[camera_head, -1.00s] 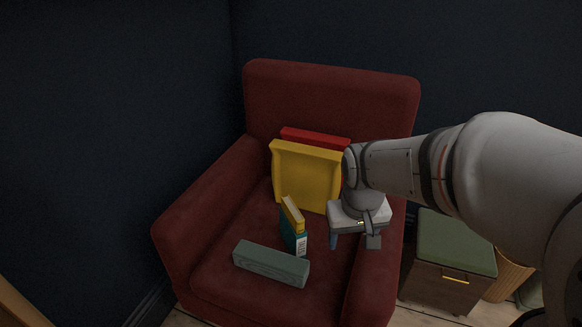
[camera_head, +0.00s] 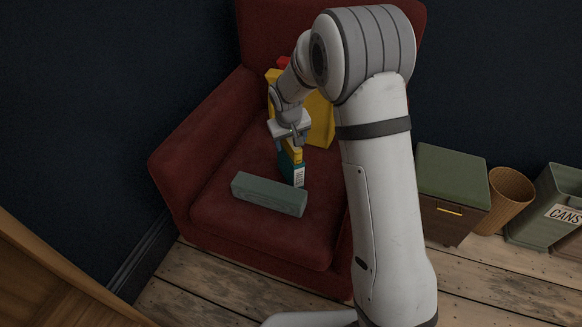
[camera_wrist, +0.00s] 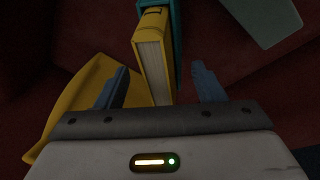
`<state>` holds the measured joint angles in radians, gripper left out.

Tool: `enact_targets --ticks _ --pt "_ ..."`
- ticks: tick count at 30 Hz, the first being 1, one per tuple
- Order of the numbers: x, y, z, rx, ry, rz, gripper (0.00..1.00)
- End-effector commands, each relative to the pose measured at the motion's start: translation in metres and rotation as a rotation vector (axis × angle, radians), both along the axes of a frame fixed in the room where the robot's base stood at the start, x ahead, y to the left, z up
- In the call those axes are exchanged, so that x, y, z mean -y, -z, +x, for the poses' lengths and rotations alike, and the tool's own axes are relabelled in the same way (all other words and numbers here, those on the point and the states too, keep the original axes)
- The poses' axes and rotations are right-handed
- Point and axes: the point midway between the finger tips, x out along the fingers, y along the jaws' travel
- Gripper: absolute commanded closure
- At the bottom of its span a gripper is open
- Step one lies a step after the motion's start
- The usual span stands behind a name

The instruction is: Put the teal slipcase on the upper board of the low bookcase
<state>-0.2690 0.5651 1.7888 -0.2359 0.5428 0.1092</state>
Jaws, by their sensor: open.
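The teal slipcase (camera_head: 291,171) stands on the seat of the red armchair, with a yellow book (camera_head: 294,154) sticking out of its top. My gripper (camera_head: 291,140) is just above them, pointing down. In the wrist view my gripper (camera_wrist: 160,68) is open, one blue finger on each side of the yellow book (camera_wrist: 151,52). The teal slipcase (camera_wrist: 176,40) shows beyond and to the right of the book. Gaps show between both fingers and the book. I cannot identify the low bookcase for certain.
A grey-green box (camera_head: 268,195) lies on the seat in front of the slipcase. A yellow piece (camera_head: 320,122) leans at the backrest. The red armchair's arm (camera_head: 200,125) rises at left. A wooden edge (camera_head: 60,275) shows lower left. A green-topped cabinet (camera_head: 452,175) stands right.

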Motion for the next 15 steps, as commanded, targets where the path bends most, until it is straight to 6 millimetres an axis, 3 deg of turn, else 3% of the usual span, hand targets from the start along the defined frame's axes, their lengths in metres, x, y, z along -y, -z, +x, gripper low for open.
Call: enact_targets --ticks 9,15 --pt "-0.003 0.043 0.007 -0.001 0.001 -0.001 0.38" --pt "-0.003 0.049 0.011 0.002 0.002 0.001 0.38"
